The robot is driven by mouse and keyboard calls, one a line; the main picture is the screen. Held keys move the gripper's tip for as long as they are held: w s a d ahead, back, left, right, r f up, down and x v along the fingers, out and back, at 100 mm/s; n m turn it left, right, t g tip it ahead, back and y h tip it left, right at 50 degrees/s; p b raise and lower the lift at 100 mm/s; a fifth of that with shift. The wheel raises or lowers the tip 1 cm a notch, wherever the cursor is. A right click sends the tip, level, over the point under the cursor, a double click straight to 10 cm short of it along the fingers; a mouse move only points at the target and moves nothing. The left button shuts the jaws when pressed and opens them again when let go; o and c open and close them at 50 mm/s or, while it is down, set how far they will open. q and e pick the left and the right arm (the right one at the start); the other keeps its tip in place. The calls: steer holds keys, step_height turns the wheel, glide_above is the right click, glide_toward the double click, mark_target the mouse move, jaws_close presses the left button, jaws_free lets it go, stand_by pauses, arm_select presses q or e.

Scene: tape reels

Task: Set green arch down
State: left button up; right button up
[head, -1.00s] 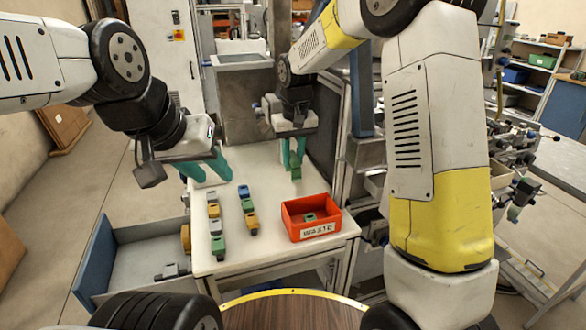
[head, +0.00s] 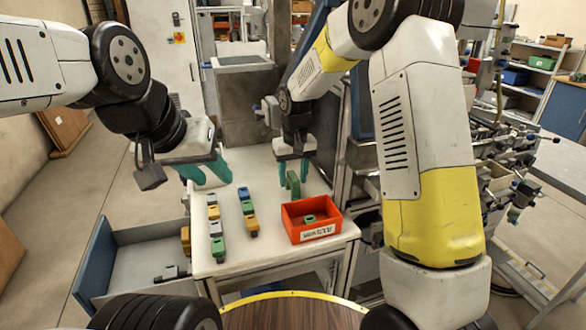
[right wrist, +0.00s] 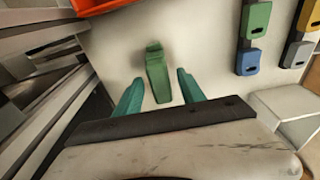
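The green arch (head: 293,184) stands on the white table behind the red bin, and in the right wrist view it appears (right wrist: 157,72) between and just past the fingertips. My right gripper (head: 293,176) is over it with the fingers spread, one on each side; the right wrist view shows gaps between the arch and both fingers (right wrist: 160,85). Whether its base fully touches the table is hard to tell. My left gripper (head: 208,174) is open and empty above the table's left back part.
A red bin (head: 311,236) labelled WASTE holds a small green piece (head: 309,218). The white table (head: 272,255) is clear in front.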

mark_target(295, 178)
step_height(295, 178, up, 12)
steer(key=s, duration=0.2)
steer(key=s+d+r+m+t+y, duration=0.1)
steer(key=s+d+r+t, duration=0.1)
steer(key=s+d+r, duration=0.7)
steer(key=s+d+f+m+t, duration=0.1)
steer(key=s+d, duration=0.1)
steer(key=s, duration=0.6)
steer(key=s+d+f+m+t, duration=0.1)
steer(key=s+d, duration=0.2)
steer(key=s, duration=0.4)
steer(key=shift+s+f+t+y, duration=0.2)
steer(key=shift+s+t+y, duration=0.15)
steer(key=shift+t+y, duration=0.05)
steer(key=shift+d, duration=0.1)
